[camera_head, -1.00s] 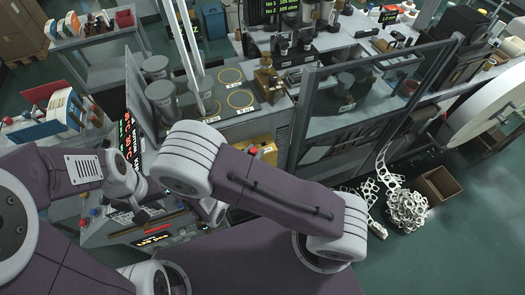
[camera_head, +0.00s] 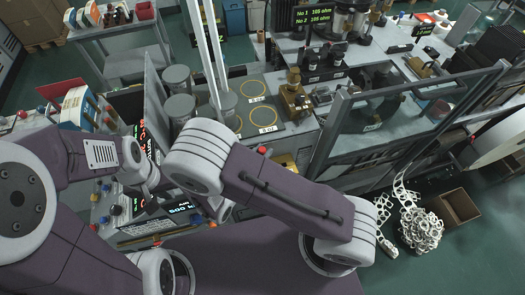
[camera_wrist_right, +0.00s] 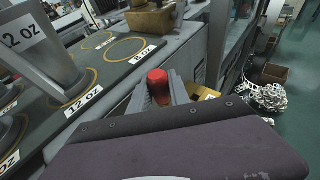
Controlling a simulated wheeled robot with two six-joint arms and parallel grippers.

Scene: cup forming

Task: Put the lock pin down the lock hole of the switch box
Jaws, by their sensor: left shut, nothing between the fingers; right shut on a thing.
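The lock pin shows in the right wrist view as a red round head (camera_wrist_right: 157,80), upright between the grey fingers of my right gripper (camera_wrist_right: 158,92), which is shut on it. Its lower part is hidden. In the head view a small red top (camera_head: 262,150) shows just above my arm link, which hides that gripper. A yellow box (camera_head: 283,162), probably the switch box, is partly hidden beside it; it also shows right of the fingers in the right wrist view (camera_wrist_right: 207,93). I cannot see the lock hole. My left gripper (camera_head: 150,207) is shut and empty above the control panel.
A dark cup plate (camera_head: 285,130) with yellow rings lies behind the arm, with grey cylinders (camera_head: 178,80) to its left. A brass fixture (camera_head: 294,97) stands at its right edge. A glass-panelled guard (camera_head: 375,110) rises on the right.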

